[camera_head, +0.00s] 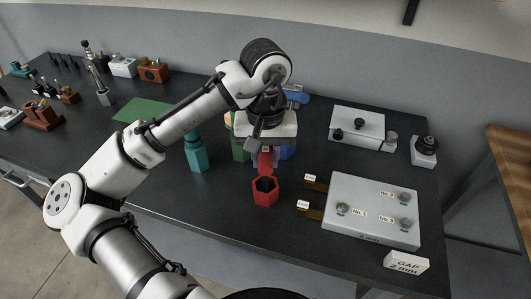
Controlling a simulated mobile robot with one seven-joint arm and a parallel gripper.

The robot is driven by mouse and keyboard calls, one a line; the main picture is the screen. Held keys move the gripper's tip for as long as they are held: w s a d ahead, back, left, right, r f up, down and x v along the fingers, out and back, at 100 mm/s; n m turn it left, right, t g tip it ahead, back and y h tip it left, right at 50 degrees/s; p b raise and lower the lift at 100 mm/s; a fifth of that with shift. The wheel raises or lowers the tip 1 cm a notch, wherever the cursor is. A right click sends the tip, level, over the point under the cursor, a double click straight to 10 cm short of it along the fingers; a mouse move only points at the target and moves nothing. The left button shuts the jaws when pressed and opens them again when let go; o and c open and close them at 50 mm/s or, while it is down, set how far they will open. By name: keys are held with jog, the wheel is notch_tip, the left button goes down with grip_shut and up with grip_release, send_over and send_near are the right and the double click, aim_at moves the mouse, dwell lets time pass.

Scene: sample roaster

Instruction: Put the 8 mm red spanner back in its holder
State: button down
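The red hexagonal holder (265,196) stands upright on the dark bench with its dark opening facing up. My gripper (264,152) points down just above and behind it in the picture. A red piece, which looks like part of the red spanner (266,163), shows between the fingers, and the gripper seems shut on it. Its lower end is at or just above the holder's rim; I cannot tell whether it is inside. The rest of the spanner is hidden by my gripper and wrist. The 8 mm size cannot be read.
A teal holder (196,154) stands to the left. Green (239,149) and blue (289,152) holders stand close behind my gripper, partly hidden. A grey plate with knobs (372,205) lies to the right, and a "GAP 2 mm" block (406,262) near the front right. A green mat (143,110) lies left.

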jog(key=shift+f+b, duration=0.3)
jog(key=shift+f, duration=0.4)
jog(key=c, duration=1.1)
grip_release()
notch_tip(320, 180, up, 14)
jog(key=shift+f, duration=0.1)
